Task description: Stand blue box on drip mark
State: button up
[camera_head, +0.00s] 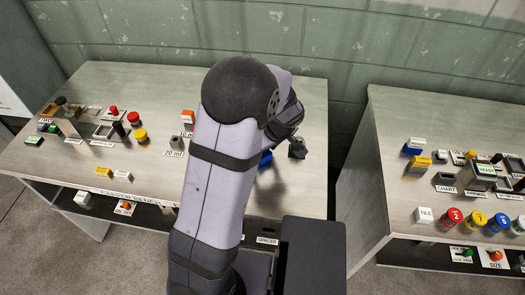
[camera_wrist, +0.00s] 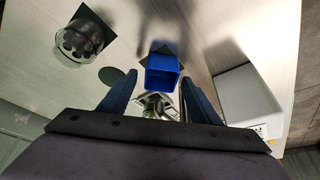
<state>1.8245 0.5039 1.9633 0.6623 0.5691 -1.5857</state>
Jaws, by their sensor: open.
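The blue box (camera_wrist: 162,70) is open-topped and shows in the wrist view at the centre, over a dark square patch (camera_wrist: 163,48). In the head view only a bit of the blue box (camera_head: 265,159) shows beside my arm. My gripper (camera_wrist: 159,78) is open, with one finger to each side of the blue box; I cannot tell whether they touch it. A dark green round spot (camera_wrist: 112,77) lies on the table left of the box in the wrist view. It may be the drip mark; no label on it is readable.
A clear round vessel (camera_wrist: 82,38) stands on a dark square left of the spot. A grey-white block (camera_wrist: 245,95) is close on the right. Bare table (camera_head: 304,105) lies behind. A second table (camera_head: 398,208) stands at right across a gap.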

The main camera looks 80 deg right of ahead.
jog(key=v, duration=1)
jog(key=shift+r+b, duration=0.3)
jog(key=shift+b, duration=0.15)
jog(key=shift+a, duration=0.15)
